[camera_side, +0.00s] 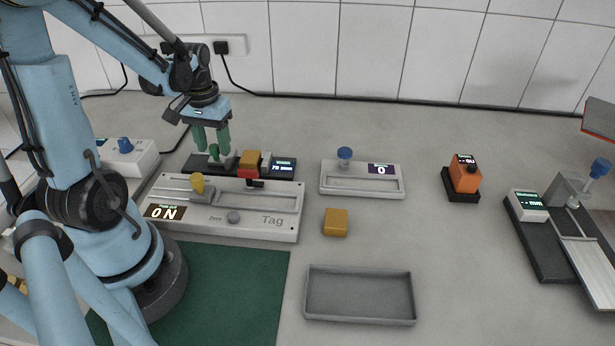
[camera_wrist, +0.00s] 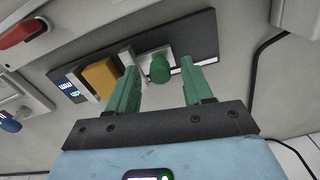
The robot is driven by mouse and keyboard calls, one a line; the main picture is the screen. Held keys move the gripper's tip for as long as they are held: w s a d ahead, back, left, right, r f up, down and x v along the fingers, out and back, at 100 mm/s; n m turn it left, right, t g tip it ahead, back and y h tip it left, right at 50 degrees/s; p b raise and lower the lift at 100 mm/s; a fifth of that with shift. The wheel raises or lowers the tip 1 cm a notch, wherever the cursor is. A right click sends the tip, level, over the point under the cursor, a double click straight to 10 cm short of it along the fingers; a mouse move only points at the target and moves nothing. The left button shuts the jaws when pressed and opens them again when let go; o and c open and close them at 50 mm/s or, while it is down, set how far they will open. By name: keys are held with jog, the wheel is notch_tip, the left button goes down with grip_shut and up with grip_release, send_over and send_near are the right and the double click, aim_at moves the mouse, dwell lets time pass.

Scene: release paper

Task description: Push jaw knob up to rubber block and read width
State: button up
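A dark width gauge (camera_side: 190,166) stands at the back left, behind the white panel. It also shows in the wrist view (camera_wrist: 204,45). An amber rubber block (camera_side: 250,160) sits on it by the fixed end, also in the wrist view (camera_wrist: 102,77). The grey sliding jaw (camera_wrist: 128,56) is close beside the block; I cannot tell if they touch. The green jaw knob (camera_wrist: 159,68) stands behind that jaw. My gripper (camera_side: 212,147) is open, its green fingers on either side of the knob with gaps. The lit gauge display (camera_side: 283,167) is too small to read surely.
In front is a white panel (camera_side: 280,228) with a yellow knob (camera_side: 197,182) and a red part (camera_side: 247,173). A second amber block (camera_side: 336,222) and a grey tray (camera_side: 360,319) lie on the bench. A blue-knobbed device (camera_side: 328,181) and an orange device (camera_side: 465,175) stand right.

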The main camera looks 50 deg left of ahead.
aim_at(233, 156)
grip_shut()
jog(key=shift+w+d, duration=1.5)
jog(key=shift+w, duration=0.05)
jog(key=shift+o, duration=0.2)
grip_release()
jog(key=shift+s, duration=0.1)
jog(key=shift+r, duration=0.1)
notch_tip(233, 156, up, 12)
